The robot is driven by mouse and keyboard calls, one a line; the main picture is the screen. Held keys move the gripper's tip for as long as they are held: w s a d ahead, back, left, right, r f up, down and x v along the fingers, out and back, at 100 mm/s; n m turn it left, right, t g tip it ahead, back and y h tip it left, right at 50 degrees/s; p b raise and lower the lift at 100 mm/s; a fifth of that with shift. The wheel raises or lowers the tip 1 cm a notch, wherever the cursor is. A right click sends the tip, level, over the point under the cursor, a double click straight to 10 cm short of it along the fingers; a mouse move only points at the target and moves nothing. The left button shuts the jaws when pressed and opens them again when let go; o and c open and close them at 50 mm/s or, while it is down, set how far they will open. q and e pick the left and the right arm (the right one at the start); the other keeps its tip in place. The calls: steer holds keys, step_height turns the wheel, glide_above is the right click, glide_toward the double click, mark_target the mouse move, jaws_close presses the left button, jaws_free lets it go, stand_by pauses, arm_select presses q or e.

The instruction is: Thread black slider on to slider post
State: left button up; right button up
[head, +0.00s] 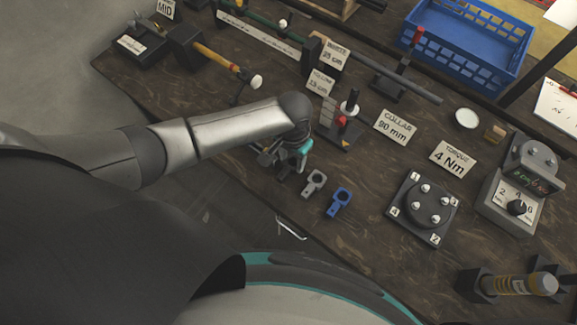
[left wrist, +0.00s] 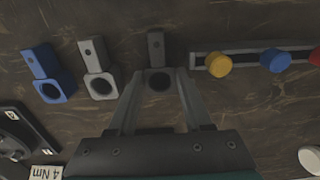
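The black slider (left wrist: 156,47) lies on the table in the left wrist view, its ring end with the hole between the fingertips of my left gripper (left wrist: 160,73). The fingers stand apart on either side of the ring, and I cannot tell whether they touch it. In the head view my left gripper (head: 287,165) is low at the table's front edge and hides most of the black slider. An upright post (head: 351,100) with dark and red parts stands beyond it; I cannot tell for sure that it is the slider post. My right gripper is not in view.
A grey slider (head: 314,183) and a blue slider (head: 340,202) lie right of my left gripper. A four-bolt plate (head: 422,208), a torque meter (head: 518,185) and a blue crate (head: 465,45) stand further right. Rods on stands (head: 215,57) occupy the left back.

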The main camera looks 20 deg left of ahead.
arm_select(q)
jaws_close()
stand_by(0.3)
